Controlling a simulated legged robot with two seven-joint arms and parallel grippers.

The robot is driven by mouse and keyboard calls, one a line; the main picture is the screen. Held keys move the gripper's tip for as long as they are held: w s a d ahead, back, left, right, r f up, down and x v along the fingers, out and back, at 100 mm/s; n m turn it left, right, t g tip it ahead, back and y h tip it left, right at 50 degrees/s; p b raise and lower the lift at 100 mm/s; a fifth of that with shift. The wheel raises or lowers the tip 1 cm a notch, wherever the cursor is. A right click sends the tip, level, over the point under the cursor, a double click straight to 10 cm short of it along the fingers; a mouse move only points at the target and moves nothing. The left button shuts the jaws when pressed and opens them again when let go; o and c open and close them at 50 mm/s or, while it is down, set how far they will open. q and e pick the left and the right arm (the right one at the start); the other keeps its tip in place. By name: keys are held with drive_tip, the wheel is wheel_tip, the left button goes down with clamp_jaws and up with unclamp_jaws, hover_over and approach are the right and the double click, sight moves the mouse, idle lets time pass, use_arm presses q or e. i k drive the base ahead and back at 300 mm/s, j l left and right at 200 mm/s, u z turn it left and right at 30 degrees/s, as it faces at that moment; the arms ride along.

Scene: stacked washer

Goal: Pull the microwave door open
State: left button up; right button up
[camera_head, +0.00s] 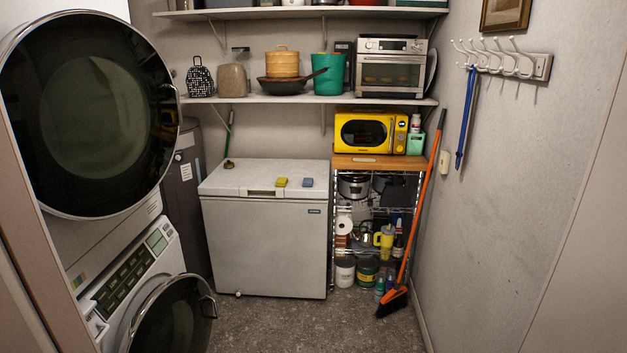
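The yellow microwave (371,132) stands on the wooden top of a wire rack against the back wall, right of centre. Its dark-windowed door (362,134) faces me and looks closed, with the control panel on its right side. Neither of my grippers is in the picture, and nothing touches the microwave door.
A white chest freezer (265,240) stands left of the rack (383,162). An orange broom (408,250) leans at the rack's right. Stacked washers with round open doors (94,115) fill the left. A shelf (300,99) runs above the microwave. The floor (300,325) ahead is clear.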

sight(354, 133)
drive_tip(key=i+l, duration=0.2)
drive_tip(key=i, duration=0.35)
drive_tip(key=i+l, duration=0.15)
drive_tip(key=i, duration=0.4)
drive_tip(key=i+l+u, duration=0.1)
drive_tip(key=i, duration=0.45)
drive_tip(key=l, duration=0.1)
